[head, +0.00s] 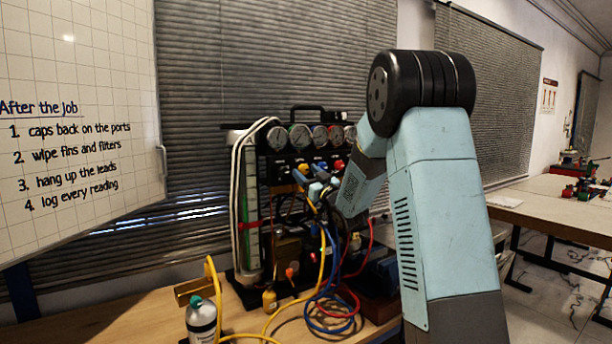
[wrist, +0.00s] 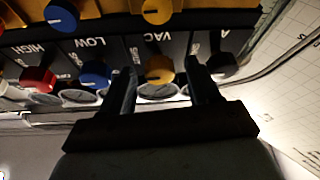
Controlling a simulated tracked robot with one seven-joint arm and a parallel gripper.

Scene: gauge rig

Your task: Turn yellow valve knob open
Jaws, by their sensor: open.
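In the wrist view a yellow knob (wrist: 159,70) sits on the dark panel by the VAC lettering. My gripper (wrist: 162,75) is open, with one dark finger to the left of this knob and one to the right. Gaps show between the knob and both fingers, so no grip is visible. A second yellow knob (wrist: 157,10) is at the top edge. In the head view the gauge rig (head: 292,151) stands on the bench, and my arm reaches to its knob rows. The fingertips cannot be made out there.
In the wrist view a blue knob (wrist: 96,74) and a red knob (wrist: 38,79) lie left of the fingers, and a black knob (wrist: 221,65) lies right. In the head view coiled hoses (head: 330,310) and a bottle (head: 201,322) crowd the bench.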

